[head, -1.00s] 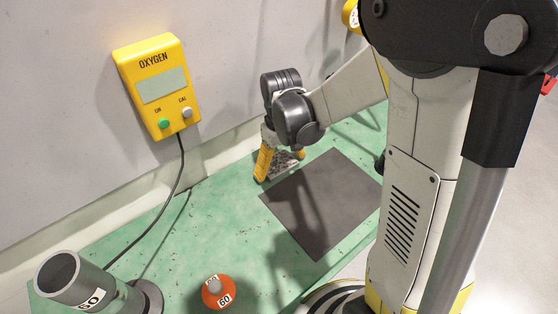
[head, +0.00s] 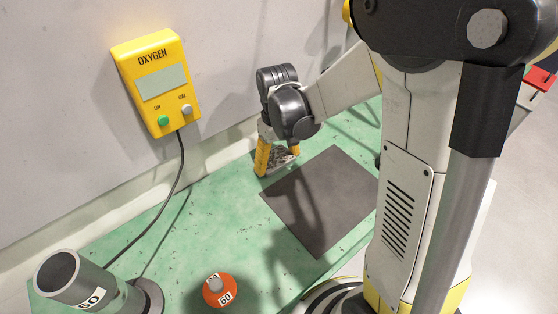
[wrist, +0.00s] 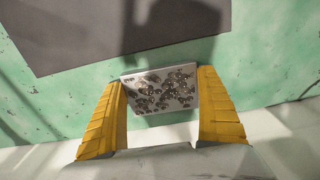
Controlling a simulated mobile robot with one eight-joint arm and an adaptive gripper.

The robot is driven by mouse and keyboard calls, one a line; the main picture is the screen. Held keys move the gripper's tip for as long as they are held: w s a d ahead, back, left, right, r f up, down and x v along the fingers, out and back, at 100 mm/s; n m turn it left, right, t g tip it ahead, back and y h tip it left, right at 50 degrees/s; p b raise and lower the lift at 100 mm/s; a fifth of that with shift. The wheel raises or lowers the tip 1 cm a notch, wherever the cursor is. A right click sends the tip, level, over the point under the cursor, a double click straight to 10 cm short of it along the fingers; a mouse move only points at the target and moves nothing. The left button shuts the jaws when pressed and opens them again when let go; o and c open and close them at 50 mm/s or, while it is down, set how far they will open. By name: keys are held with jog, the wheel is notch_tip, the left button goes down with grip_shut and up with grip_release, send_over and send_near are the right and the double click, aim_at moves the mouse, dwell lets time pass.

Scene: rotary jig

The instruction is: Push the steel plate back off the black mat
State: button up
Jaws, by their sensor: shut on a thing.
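The steel plate (wrist: 160,90) is a small, grey, pitted square between the yellow fingers of my gripper (wrist: 162,79) in the wrist view. My gripper is shut on its two sides. The plate (head: 281,160) also shows between the fingers of my gripper (head: 278,165) in the head view, partly hidden by the near finger. The black mat (head: 325,205) lies flat on the green bench, just right of the plate. In the wrist view a green strip separates the plate from the mat (wrist: 90,35). I cannot tell whether the plate touches the bench.
The green bench (head: 185,245) runs along a grey wall. A yellow oxygen box (head: 157,83) with a cable hangs on the wall. An orange weight marked 60 (head: 220,291) and a grey tube (head: 75,283) stand at the front left. Bare bench lies between them and the mat.

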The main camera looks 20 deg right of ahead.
aim_at(277, 161)
jog(key=o, duration=1.2)
notch_tip(277, 161, up, 12)
